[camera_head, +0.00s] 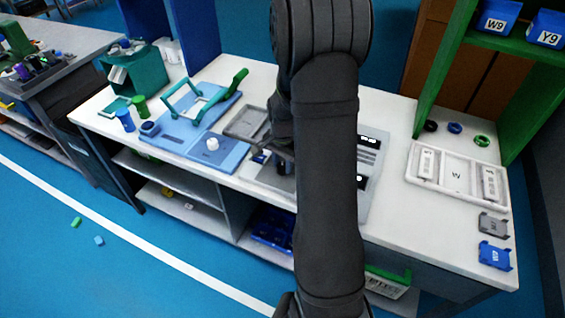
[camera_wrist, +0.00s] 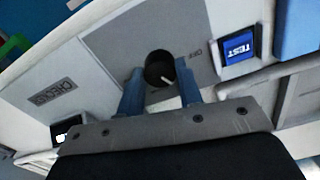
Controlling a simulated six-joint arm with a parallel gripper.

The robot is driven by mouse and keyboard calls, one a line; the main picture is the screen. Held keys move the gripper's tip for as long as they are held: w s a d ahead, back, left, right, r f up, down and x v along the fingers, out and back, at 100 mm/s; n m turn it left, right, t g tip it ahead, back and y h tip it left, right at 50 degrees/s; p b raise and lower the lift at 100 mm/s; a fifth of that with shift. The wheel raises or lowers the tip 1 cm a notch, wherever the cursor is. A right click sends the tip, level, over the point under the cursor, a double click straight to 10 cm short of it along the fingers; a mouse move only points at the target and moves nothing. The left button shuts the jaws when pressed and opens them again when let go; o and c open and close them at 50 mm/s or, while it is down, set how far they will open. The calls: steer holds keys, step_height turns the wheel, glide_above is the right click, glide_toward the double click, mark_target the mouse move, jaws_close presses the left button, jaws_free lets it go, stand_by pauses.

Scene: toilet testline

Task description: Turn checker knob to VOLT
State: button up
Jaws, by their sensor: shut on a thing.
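The checker is a light grey panel marked CHECKER (camera_wrist: 52,91) in the wrist view, with a darker grey plate carrying a round black knob (camera_wrist: 158,66). A white pointer line on the knob slants toward its lower right. My gripper (camera_wrist: 160,84) has its two blue fingers on either side of the knob and is shut on it. A small label, hard to read, lies right of the knob. A VOLT mark cannot be made out. In the head view my arm covers most of the checker and the knob is hidden; the gripper (camera_head: 281,148) is only partly visible.
In the head view, a blue board with a white knob (camera_head: 212,143) lies left of the arm. A white tray (camera_head: 410,170) stands right on the white bench (camera_head: 400,112).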

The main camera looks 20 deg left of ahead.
mark_target(282, 165)
steer(key=o, duration=1)
steer(key=shift+c, duration=0.2)
steer(key=shift+r, duration=0.1)
step_height(282, 165, up, 17)
steer(key=shift+r, duration=0.15)
step_height(282, 165, down, 18)
steer(key=shift+r, duration=0.2)
stand_by(0.3)
